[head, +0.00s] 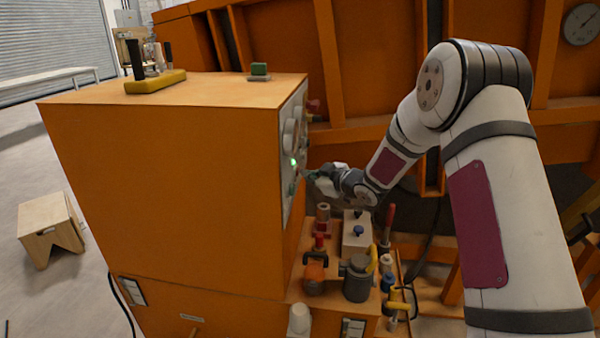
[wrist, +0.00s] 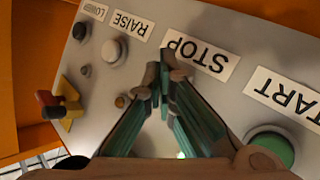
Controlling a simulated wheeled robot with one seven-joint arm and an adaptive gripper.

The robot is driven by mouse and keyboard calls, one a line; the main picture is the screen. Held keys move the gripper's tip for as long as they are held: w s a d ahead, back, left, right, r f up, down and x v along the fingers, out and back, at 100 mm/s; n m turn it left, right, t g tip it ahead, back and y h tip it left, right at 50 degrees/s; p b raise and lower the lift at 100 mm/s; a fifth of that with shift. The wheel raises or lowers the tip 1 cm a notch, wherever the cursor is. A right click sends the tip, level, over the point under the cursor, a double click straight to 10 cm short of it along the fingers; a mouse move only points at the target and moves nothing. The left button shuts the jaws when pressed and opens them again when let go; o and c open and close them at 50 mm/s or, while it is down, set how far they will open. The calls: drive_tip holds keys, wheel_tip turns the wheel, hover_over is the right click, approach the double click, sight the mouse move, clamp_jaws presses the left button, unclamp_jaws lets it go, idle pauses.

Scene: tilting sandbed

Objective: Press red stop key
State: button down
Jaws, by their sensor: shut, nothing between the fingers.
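The control panel (wrist: 225,35) on the side of the orange cabinet fills the wrist view, with its labels upside down. The STOP label (wrist: 200,54) is right by my fingertips. The red stop key itself does not show; my fingers cover the area below that label in the picture. My gripper (wrist: 161,76) is shut and empty, with its tips at or very near the panel; I cannot tell if they touch. In the head view my gripper (head: 308,174) is at the panel face (head: 292,150), seen nearly edge-on.
In the wrist view, a green START button (wrist: 272,148) is at right, a white RAISE button (wrist: 113,51) and a black LOWER button (wrist: 80,31) at upper left. A red, yellow and black switch (wrist: 57,104) protrudes at left. Tools and fittings crowd the ledge (head: 290,291) below my gripper.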

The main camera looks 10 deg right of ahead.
drive_tip(key=shift+a, duration=0.2)
idle(0.4)
drive_tip(key=shift+s+d, duration=0.3)
drive_tip(key=shift+d, duration=0.55)
drive_tip(key=shift+d, duration=0.1)
drive_tip(key=shift+s+d+p, duration=0.2)
drive_tip(key=shift+s+d, duration=0.05)
drive_tip(key=shift+d, duration=0.5)
drive_tip(key=shift+s+d+p, duration=0.25)
drive_tip(key=shift+d, duration=0.55)
drive_tip(key=shift+s+d+p, duration=0.2)
drive_tip(key=shift+s+d, duration=0.05)
drive_tip(key=shift+d, duration=0.5)
drive_tip(key=shift+r, duration=0.1)
